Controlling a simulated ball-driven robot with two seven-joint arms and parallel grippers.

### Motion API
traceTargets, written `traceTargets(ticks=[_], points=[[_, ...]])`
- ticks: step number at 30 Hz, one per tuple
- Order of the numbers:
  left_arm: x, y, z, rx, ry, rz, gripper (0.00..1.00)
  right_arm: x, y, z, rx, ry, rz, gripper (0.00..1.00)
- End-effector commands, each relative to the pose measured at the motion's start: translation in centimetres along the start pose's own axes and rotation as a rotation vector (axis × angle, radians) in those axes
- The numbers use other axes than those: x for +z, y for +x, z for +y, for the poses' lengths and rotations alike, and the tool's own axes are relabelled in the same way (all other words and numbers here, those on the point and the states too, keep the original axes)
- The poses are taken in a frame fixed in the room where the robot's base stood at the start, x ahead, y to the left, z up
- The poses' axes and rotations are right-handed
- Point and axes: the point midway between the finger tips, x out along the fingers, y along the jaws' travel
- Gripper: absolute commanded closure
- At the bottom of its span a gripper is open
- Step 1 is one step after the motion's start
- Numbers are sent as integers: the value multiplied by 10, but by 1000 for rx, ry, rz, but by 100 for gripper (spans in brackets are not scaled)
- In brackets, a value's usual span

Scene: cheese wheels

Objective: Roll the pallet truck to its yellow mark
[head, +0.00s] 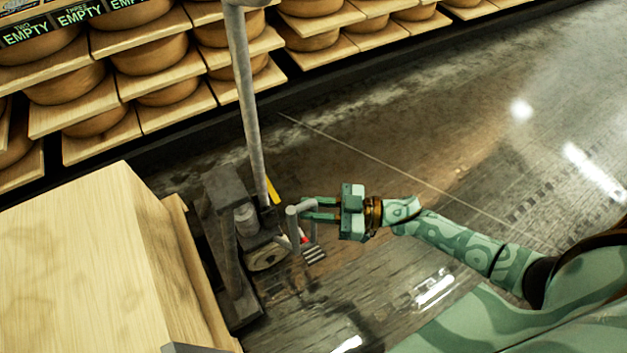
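The pallet truck (224,190) is dark grey, at the left of centre, with a tall grey post (246,110) rising from it. A short grey looped handle (292,222) stands out on its right side. My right gripper (308,209) reaches in from the right, its two green fingers close together at this handle and apparently closed around its bar. The exact contact is small in view. A short yellow strip (273,191), likely the yellow mark, shows just behind the truck beside the post; the rest of it may be hidden. My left gripper is not in view.
A large pale wooden block (75,250) stands at the left, close against the truck. Shelves of cheese wheels (150,55) on boards run along the back. The dark, shiny floor (430,130) is clear behind and to the right.

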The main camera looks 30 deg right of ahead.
Motion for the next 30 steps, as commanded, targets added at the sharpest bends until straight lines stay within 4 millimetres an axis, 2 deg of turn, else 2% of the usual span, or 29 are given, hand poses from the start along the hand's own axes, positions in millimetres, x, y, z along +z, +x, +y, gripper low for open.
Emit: traceTargets(ticks=[10, 14, 17, 23, 27, 30], points=[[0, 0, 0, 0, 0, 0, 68, 1, -1, -1, -1, 1, -4, 81], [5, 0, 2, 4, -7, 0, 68, 1, -11, -1, -1, 3, -5, 81], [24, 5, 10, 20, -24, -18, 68, -1, -30, 0, -1, 1, -6, 81], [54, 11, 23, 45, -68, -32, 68, -1, -85, 0, 0, 1, -6, 81], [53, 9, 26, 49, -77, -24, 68, 0, -121, 0, 0, 0, -6, 81], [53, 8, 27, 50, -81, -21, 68, 0, -140, 0, 0, 0, -4, 81]])
